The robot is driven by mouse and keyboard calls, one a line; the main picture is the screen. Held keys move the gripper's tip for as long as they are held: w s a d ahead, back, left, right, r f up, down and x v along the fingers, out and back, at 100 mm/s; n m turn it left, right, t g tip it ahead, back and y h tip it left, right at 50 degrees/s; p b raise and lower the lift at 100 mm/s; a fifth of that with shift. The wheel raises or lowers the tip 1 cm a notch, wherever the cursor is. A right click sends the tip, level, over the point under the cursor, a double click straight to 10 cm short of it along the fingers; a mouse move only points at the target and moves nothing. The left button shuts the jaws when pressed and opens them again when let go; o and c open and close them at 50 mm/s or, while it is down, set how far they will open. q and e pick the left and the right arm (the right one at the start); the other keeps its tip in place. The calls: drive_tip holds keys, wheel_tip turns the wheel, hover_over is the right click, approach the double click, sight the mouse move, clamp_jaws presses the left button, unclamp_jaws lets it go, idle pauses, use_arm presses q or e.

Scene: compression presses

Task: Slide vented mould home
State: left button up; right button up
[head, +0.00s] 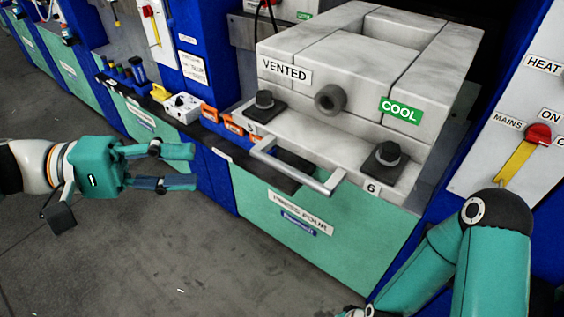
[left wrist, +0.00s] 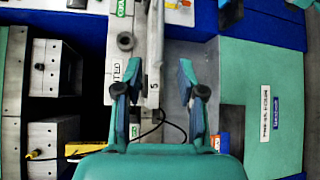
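The grey block mould (head: 350,70) carries a VENTED label, a green COOL label and a round boss on its front face. It sits on a pale grey base with two black knobs and a 6 label, in front of a dark press opening. A metal bar handle (head: 296,174) sticks out from the base over the green PRESS FOUR panel (head: 300,225). My left gripper (head: 193,167) is open and empty, left of the handle and apart from it.
A ledge with a white box (head: 182,107), orange items and small bottles runs along the left. A panel with a red-knobbed yellow lever (head: 520,155) stands at the right. The floor (head: 130,240) below my left gripper is clear.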

sight(284, 164)
use_arm(q)
drive_tip(key=d+p, duration=0.1)
drive_tip(key=d, duration=0.3)
drive_tip(key=w+d+f+p, duration=0.1)
drive_tip(key=d, duration=0.4)
drive_tip(key=w+d+f, duration=0.1)
drive_tip(key=d, duration=0.4)
drive_tip(key=shift+d+f+p, duration=0.1)
drive_tip(key=shift+d+p, duration=0.15)
drive_tip(key=shift+p, duration=0.15)
clamp_jaws()
drive_tip(key=shift+w+a, duration=0.1)
drive_tip(key=shift+a, duration=0.05)
drive_tip(key=shift+w, duration=0.1)
